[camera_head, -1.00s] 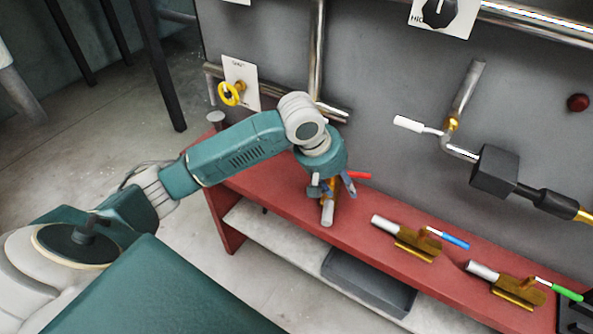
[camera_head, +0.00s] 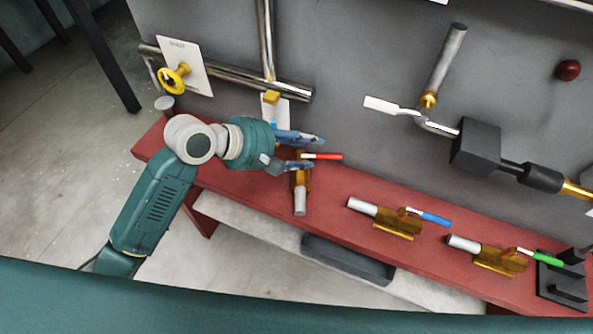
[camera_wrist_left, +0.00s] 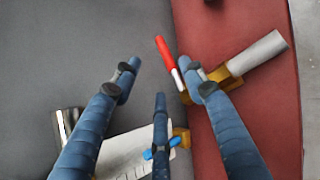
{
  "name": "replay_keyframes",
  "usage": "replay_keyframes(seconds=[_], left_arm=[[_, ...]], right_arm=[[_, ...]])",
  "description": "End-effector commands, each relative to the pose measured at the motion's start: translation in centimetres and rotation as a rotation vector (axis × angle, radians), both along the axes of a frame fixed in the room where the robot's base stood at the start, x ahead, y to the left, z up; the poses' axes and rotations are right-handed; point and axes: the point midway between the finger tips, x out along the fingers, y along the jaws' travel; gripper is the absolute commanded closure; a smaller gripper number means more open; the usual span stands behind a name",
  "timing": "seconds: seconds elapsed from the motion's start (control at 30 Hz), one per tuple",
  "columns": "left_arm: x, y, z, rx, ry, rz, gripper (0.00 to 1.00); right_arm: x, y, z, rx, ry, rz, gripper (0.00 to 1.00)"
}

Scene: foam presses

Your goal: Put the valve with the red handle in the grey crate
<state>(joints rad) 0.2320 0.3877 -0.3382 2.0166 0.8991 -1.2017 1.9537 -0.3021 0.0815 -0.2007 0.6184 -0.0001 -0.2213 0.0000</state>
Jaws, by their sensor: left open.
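The valve with the red handle (camera_head: 300,203) lies on the red bench, its grey pipe end toward the front edge and its red handle pointing right. My left gripper (camera_head: 314,152) is open, with blue fingers reaching right beside and above the valve's handle end. In the left wrist view the valve (camera_wrist_left: 257,53) lies beyond the open fingers, its red handle between the two outer ones; whether a finger touches it I cannot tell. The grey crate (camera_head: 347,260) sits on the lower shelf, below and right of the valve. My right gripper is not in view.
On the red bench (camera_head: 228,174), a blue-handled valve (camera_head: 384,220) and a green-handled valve (camera_head: 487,253) lie to the right, near a black bracket (camera_head: 561,284). A grey wall with pipes and a yellow handwheel (camera_head: 171,81) stands behind. The bench overhangs the crate's shelf.

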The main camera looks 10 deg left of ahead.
Motion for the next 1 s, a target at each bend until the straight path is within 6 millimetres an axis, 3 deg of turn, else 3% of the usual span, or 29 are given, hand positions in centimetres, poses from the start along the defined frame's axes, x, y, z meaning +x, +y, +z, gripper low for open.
replay_keyframes(seconds=[0.6, 0.9, 1.0], left_arm=[[2.7, -4.7, -4.9, 0.002, -0.001, -0.001, 0.58], [3.0, -5.1, -5.3, 0.003, -0.001, -0.001, 0.58], [3.0, -5.1, -5.3, 0.003, -0.001, -0.001, 0.76]], right_arm=[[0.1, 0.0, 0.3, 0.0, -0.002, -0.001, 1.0], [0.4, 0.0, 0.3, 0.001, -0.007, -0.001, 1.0], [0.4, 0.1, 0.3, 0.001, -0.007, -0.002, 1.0]])
